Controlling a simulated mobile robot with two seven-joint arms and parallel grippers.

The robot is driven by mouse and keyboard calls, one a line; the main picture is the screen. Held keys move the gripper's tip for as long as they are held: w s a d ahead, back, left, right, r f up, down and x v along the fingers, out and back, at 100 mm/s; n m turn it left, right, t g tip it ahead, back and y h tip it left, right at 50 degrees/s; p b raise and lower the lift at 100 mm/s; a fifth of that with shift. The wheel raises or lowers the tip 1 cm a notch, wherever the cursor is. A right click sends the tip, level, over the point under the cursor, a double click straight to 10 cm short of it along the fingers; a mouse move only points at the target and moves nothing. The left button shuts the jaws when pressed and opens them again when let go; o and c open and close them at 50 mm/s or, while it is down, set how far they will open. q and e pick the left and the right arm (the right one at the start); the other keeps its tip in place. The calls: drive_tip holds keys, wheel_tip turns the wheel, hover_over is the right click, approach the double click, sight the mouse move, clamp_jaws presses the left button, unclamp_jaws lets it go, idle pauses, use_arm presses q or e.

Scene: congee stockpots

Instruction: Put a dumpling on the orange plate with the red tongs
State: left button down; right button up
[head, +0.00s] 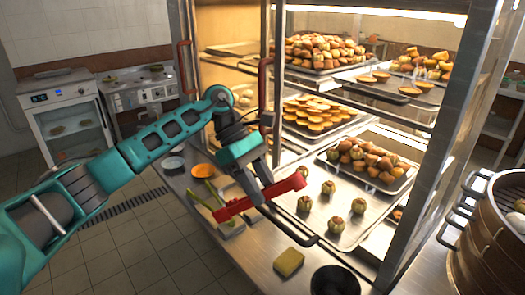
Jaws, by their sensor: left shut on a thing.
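My left gripper (257,187) is shut on the red tongs (288,187) and holds them above the metal counter, in front of the open cabinet. The tongs lie roughly crosswise, their right end higher in the picture; no dumpling shows in them. Several round dumplings, one of them here (330,187), stand apart on the lower metal tray (345,238), just right of the tongs. My right gripper is not in view.
A white plate (172,162) lies beyond the orange plate. Pale containers (232,226) with green-yellow items lie below the tongs. A yellow sponge (289,262) and black bowl (335,281) are at the front. Cabinet post (440,150) and steamer (490,240) stand right.

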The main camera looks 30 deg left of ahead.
use_arm(q)
drive_tip(key=s+d+f+m+g+y, duration=0.2)
drive_tip(key=s+f+m+g+y, duration=0.1)
drive_tip(key=f+m, duration=0.4)
drive_tip(key=s+d+f+m+g+y, duration=0.2)
drive_tip(key=s+f+m+y, duration=0.3)
drive_tip(key=m, duration=0.5)
wheel_tip(320, 180, down, 3)
drive_tip(key=shift+s+d+f+g, duration=0.2)
drive_tip(key=shift+s+g, duration=0.2)
drive_tip(key=shift+s, duration=0.65)
drive_tip(key=shift+a, duration=0.15)
